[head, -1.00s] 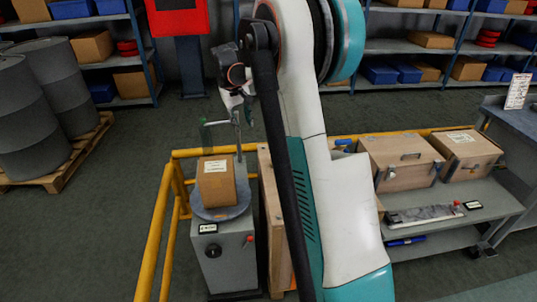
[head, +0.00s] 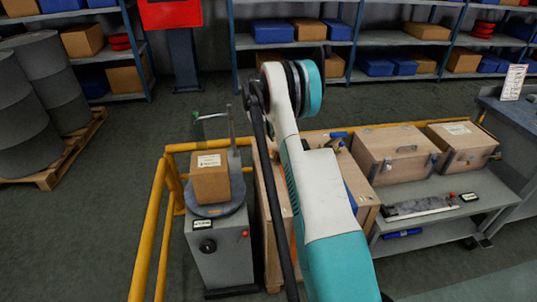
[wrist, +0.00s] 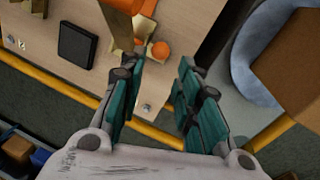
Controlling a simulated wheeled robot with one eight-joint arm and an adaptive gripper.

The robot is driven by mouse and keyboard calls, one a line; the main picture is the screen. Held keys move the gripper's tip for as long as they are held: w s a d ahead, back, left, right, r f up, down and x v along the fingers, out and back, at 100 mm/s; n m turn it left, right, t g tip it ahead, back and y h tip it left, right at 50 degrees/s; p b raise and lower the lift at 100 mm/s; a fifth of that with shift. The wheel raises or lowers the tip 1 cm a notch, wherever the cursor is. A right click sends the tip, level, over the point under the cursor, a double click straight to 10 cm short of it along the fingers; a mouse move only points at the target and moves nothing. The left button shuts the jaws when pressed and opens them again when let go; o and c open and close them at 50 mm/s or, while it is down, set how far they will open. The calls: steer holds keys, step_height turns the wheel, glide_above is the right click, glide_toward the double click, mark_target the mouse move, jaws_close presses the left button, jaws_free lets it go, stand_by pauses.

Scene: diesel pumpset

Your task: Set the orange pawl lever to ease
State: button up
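In the wrist view an orange ball knob (wrist: 160,49) shows just beyond the fingertips, close to a pale bracket. I cannot tell for certain which orange part is the pawl lever. My gripper (wrist: 160,72) is open, its teal fingers spread, with nothing visible between them. The knob is a little ahead of the gap, and no touch is visible.
The wooden panel (wrist: 185,15) carries a black square (wrist: 76,45). A brown carton (head: 211,184) stands on a round grey plate on a grey pedestal (head: 222,258). Yellow rails (head: 148,235) border the left side. Wooden cases (head: 392,158) sit on the bench at right.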

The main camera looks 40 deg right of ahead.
mark_target(269, 151)
steer(key=f+b, duration=0.1)
steer(key=f, duration=0.2)
steer(key=d+f+b, duration=0.1)
steer(key=f, duration=0.5)
steer(key=shift+s+d+b, duration=0.3)
steer(key=shift+s+b, duration=0.05)
steer(key=shift+b, duration=0.05)
jaws_close()
